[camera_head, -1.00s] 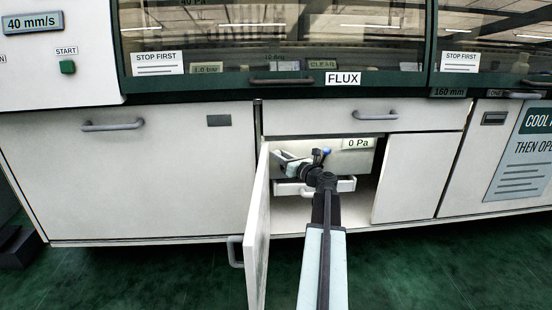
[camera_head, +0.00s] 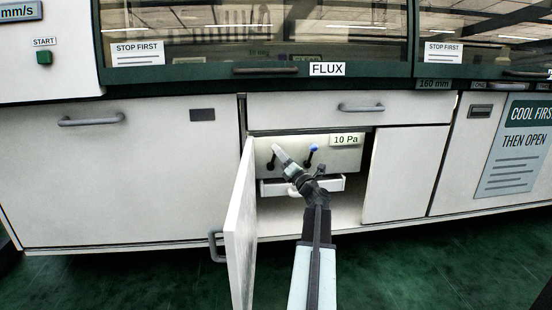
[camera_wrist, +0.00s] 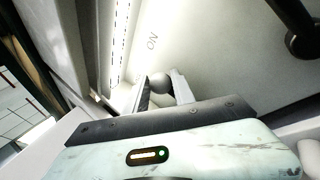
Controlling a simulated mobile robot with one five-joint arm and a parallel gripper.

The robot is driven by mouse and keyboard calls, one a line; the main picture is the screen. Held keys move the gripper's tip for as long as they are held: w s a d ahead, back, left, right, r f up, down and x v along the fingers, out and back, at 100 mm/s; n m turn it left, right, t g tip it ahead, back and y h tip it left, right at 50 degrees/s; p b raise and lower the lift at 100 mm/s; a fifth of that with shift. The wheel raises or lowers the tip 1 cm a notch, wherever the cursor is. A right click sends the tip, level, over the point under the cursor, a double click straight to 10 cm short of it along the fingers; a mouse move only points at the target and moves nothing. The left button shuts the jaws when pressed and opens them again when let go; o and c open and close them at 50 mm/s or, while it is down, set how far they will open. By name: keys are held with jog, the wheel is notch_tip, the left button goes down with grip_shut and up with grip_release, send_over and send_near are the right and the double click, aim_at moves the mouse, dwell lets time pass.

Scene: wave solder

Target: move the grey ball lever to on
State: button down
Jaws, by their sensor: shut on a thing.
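In the wrist view the grey ball (camera_wrist: 162,84) of the lever sits between the two fingertips of my gripper (camera_wrist: 163,88), which is shut on it. The word ON is printed on the pale panel (camera_wrist: 220,50) just beyond the ball. In the head view my gripper (camera_head: 279,153) points up and left at the panel inside the open cabinet, and it hides the grey ball. A dark lever stem (camera_head: 270,164) shows just below it. The display (camera_head: 346,140) on the panel reads 10 Pa.
A second lever with a blue ball (camera_head: 314,148) stands right of my gripper. A white drawer (camera_head: 330,184) is below the panel. The open cabinet door (camera_head: 241,225) stands close on the left of my arm. A closed drawer front (camera_head: 350,110) is above the opening.

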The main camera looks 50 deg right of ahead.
jog(key=shift+s+d+f+m, duration=0.15)
jog(key=shift+s+f+m, duration=0.05)
jog(key=shift+m, duration=0.2)
jog(key=c, duration=1.3)
grip_release()
jog(key=shift+c, duration=0.2)
